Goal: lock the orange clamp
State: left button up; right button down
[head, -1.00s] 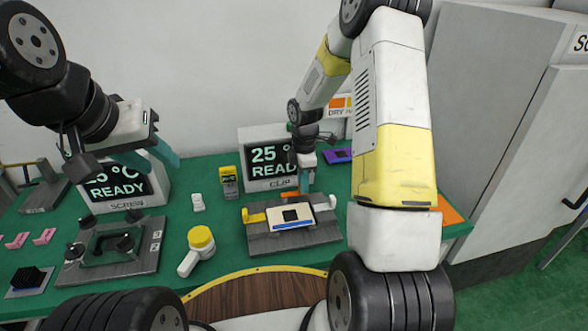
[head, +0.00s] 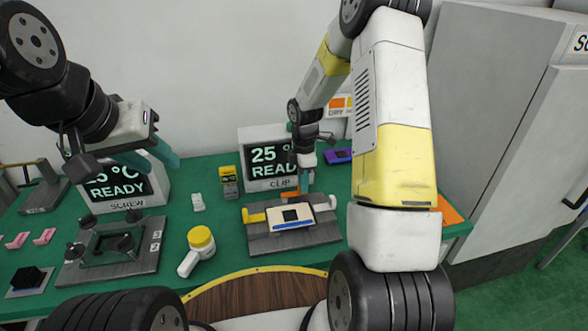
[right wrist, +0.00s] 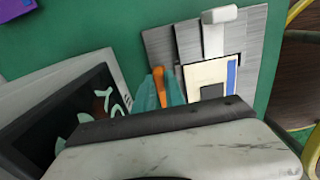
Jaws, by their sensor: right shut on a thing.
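The orange clamp (head: 290,195) is a small lever at the back of a grey metal fixture (head: 262,244). Its orange arm also shows in the right wrist view (right wrist: 159,86), between teal fingertips. My right gripper (head: 305,187) is shut on it; in the right wrist view the fingers (right wrist: 160,92) stand on both sides of the lever. The clamp's base is partly hidden by the fingers. A cream board with a dark square (head: 301,223) sits on the fixture, just in front of the clamp. My left gripper (head: 150,160) is open and empty above the left side of the table.
A yellow clamp (head: 255,215) and a white one (head: 331,202) flank the board. A display box (head: 262,150) stands close behind the right gripper.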

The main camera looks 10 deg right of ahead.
dwell(0.4)
jog(key=s+m, duration=0.1)
jog(key=m, duration=0.1)
jog(key=s+m, duration=0.1)
jog(key=m, duration=0.1)
jog(key=shift+s+a, duration=0.1)
jog(key=shift+a, duration=0.1)
jog(key=m, duration=0.1)
jog(key=s+m, duration=0.1)
jog(key=m, duration=0.1)
jog(key=shift+s+a+m, duration=0.2)
jog(key=shift+a+m, duration=0.1)
jog(key=shift+a, duration=0.1)
jog(key=shift+s+a+m, duration=0.2)
jog(key=shift+s+m, duration=0.05)
jog(key=shift+m, duration=0.35)
jog(key=shift+s+a+m, duration=0.2)
jog(key=shift+m, duration=0.4)
jog(key=c, duration=1.4)
grip_release()
notch_tip(320, 180, up, 8)
